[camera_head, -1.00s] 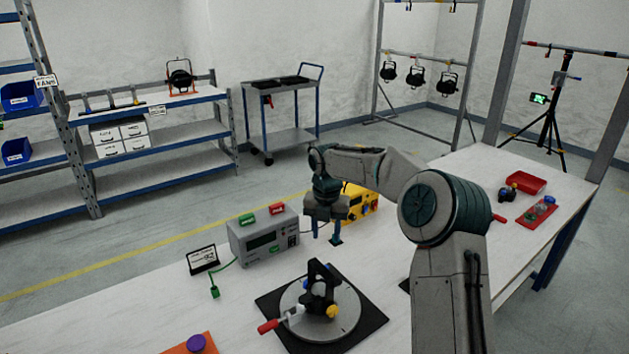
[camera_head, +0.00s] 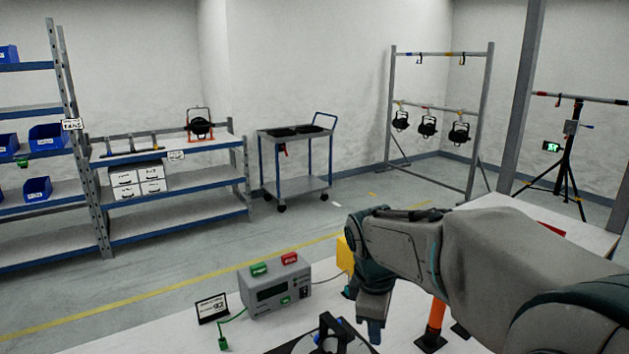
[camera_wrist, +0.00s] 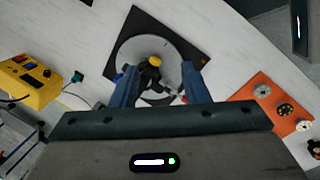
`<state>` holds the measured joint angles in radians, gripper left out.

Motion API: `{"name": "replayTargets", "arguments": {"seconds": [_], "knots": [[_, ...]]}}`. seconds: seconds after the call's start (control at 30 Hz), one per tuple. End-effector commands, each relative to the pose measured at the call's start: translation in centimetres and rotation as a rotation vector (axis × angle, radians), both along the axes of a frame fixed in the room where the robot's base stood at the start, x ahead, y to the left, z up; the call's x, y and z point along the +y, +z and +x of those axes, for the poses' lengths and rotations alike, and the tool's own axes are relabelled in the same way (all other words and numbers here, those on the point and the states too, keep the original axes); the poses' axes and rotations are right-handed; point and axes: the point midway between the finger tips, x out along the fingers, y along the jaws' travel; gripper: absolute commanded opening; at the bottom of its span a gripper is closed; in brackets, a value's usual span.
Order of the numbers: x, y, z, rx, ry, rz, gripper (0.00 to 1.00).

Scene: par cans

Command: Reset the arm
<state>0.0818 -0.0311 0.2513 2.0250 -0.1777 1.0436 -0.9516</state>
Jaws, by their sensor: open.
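My gripper (camera_wrist: 160,69) is open in the wrist view, with its two blue fingers apart and nothing held between them. It points down over a round grey turntable (camera_wrist: 131,48) on a black mat (camera_wrist: 143,17). A dark fixture with a yellow knob (camera_wrist: 155,61) stands on the turntable and shows between the fingers; the height gap is hard to judge. In the head view my gripper (camera_head: 372,318) hangs low at the bottom, right of the grey tester box (camera_head: 275,287). My arm covers much of the right side and hides part of the bench.
On the bench are a small sign (camera_head: 212,308), a yellow box (camera_wrist: 30,83) and an orange board (camera_wrist: 283,105) with round parts. Beyond stand shelves (camera_head: 180,188), a cart (camera_head: 295,163), a lamp rack (camera_head: 440,112) and a tripod (camera_head: 567,160). The floor between is clear.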

Motion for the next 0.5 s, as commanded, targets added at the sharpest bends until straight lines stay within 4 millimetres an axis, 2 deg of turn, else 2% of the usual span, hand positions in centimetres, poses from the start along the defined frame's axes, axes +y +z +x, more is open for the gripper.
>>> {"name": "replayTargets", "arguments": {"seconds": [0.1, 0.5], "knots": [[-0.9, 0.2, -3.2, -0.053, -0.216, 0.044, 0.42], [-3.0, -1.4, -12.6, -0.178, -0.926, 0.267, 0.42]]}}
